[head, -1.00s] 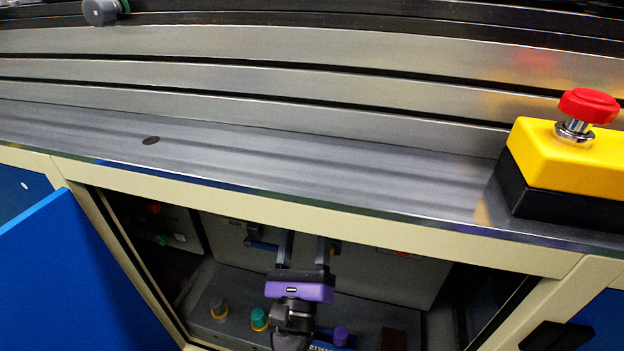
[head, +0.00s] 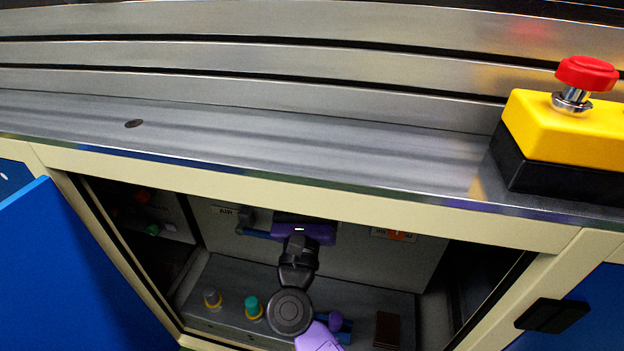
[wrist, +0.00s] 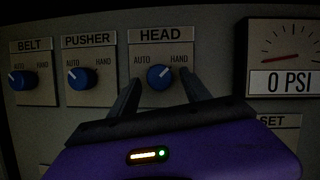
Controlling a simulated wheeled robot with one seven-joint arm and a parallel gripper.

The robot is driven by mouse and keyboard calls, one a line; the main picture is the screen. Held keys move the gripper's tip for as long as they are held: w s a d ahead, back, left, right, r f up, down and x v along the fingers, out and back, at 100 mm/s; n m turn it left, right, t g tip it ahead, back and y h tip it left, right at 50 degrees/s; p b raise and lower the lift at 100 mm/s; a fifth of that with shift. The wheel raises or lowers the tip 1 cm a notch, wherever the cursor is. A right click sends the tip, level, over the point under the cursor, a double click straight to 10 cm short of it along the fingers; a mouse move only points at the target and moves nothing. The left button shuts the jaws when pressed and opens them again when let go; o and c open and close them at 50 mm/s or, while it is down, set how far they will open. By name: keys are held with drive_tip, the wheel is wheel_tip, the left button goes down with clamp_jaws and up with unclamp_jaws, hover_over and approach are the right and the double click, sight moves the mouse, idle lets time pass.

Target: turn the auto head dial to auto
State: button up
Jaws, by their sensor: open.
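The blue HEAD dial (wrist: 160,77) sits on a grey panel in the wrist view, below the labels AUTO on the left and HAND on the right. Its light mark appears to lean to the upper right, toward HAND. My gripper (wrist: 159,78) is open, with one finger on each side of the dial in the picture. I cannot tell whether either finger touches it. In the head view my gripper (head: 302,222) is inside the cabinet by its back panel, and the dial is hidden there.
The BELT dial (wrist: 22,79) and PUSHER dial (wrist: 80,78) are to the left, and a pressure gauge (wrist: 290,55) to the right. The cabinet's top edge (head: 300,212) and open blue door (head: 80,270) bound the opening. A red emergency button (head: 587,73) stands on top.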

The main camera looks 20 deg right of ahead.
clamp_jaws()
drive_tip(key=shift+r, duration=0.1)
drive_tip(key=shift+r+n+p, duration=0.1)
drive_tip(key=shift+n+p, duration=0.4)
drive_tip(key=shift+p, duration=0.2)
drive_tip(key=n+g+y+p, duration=0.1)
drive_tip(key=n+y+p, duration=0.1)
drive_tip(key=n+p, duration=0.4)
drive_tip(key=n+y+p, duration=0.3)
drive_tip(key=n+p, duration=0.4)
drive_tip(key=p, duration=0.8)
drive_tip(key=r+n+g+y+p, duration=0.1)
drive_tip(key=n+y+p, duration=0.1)
drive_tip(key=n+p, duration=0.5)
drive_tip(key=shift+s+d+r+g+p, duration=0.1)
drive_tip(key=shift+s+d+g+p, duration=0.2)
drive_tip(key=shift+p, duration=1.7)
drive_tip(key=shift+w, duration=0.1)
